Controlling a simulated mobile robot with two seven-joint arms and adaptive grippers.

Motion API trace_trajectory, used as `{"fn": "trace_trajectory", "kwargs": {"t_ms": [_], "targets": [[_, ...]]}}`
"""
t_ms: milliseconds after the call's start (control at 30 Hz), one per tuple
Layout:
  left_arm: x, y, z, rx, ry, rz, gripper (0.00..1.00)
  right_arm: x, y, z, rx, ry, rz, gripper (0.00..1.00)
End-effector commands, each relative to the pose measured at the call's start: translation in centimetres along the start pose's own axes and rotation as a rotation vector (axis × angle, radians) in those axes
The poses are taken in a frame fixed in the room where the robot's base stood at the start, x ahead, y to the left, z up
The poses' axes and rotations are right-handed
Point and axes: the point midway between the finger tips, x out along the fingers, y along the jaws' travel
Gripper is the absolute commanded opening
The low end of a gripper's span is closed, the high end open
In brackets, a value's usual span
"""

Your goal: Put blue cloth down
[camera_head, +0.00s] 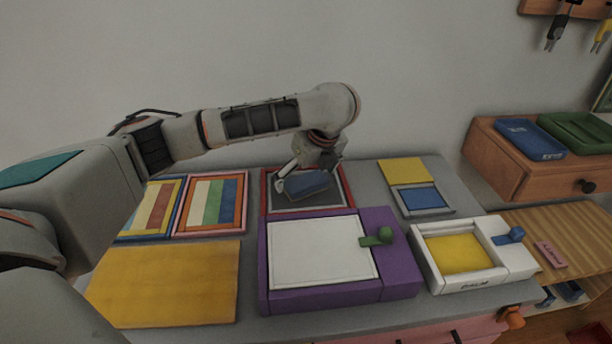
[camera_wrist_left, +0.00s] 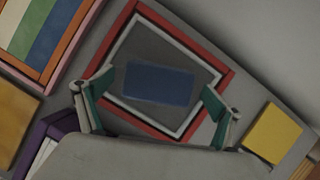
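A flat blue cloth (camera_head: 306,184) lies inside a red-bordered frame (camera_head: 349,186) with a grey middle at the back of the table. In the left wrist view the blue cloth (camera_wrist_left: 160,83) is flat in the middle of the frame (camera_wrist_left: 190,38), turned relative to its sides. My left gripper (camera_head: 307,180) is above the frame. In the left wrist view its green-padded fingers (camera_wrist_left: 156,98) are spread wide, with gaps between them and the cloth on both sides. The gripper is open and empty. My right gripper is not in view.
A purple box with a white panel (camera_head: 320,250) stands in front of the frame. Striped boards (camera_head: 212,203) and a yellow board (camera_head: 165,283) are on the left. A small grey frame with a blue square (camera_head: 420,198), a yellow square (camera_head: 402,170) and a white box (camera_head: 470,283) are on the right.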

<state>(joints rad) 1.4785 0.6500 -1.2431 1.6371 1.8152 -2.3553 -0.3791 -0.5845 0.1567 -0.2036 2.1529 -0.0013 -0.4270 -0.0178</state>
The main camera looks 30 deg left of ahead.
Motion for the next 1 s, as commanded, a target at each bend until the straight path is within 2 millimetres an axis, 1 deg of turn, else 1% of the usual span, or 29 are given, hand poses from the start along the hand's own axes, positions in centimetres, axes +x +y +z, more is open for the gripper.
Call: {"fn": "trace_trajectory", "kwargs": {"t_ms": [333,400,500,533,600,667,700,800,900,1000], "targets": [[-0.1,0.0,0.1,-0.001,0.0,0.0,0.92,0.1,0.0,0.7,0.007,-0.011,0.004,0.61],[-1.3,-0.1,0.3,-0.002,-0.003,-0.005,0.92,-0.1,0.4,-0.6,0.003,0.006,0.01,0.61],[-3.2,-0.1,0.5,-0.003,-0.006,-0.01,0.92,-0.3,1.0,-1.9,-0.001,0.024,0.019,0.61],[-3.8,-0.1,0.6,-0.004,-0.007,-0.011,0.92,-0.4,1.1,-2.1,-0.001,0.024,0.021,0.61],[-5.4,-0.1,0.7,-0.005,-0.009,-0.013,0.92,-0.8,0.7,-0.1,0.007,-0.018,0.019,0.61],[-6.6,-0.1,0.7,-0.004,-0.008,-0.012,0.92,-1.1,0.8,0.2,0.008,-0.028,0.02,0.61],[-7.5,-0.1,0.7,-0.004,-0.008,-0.013,0.92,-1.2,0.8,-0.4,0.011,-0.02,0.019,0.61],[-9.3,-0.1,0.6,-0.004,-0.007,-0.01,0.92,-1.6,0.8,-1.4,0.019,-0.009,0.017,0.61],[-10.7,-0.1,0.5,-0.003,-0.006,-0.008,0.92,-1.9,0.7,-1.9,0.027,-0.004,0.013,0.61],[-11.6,-0.1,0.3,-0.001,-0.004,-0.005,0.92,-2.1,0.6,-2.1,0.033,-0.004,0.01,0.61]]}}
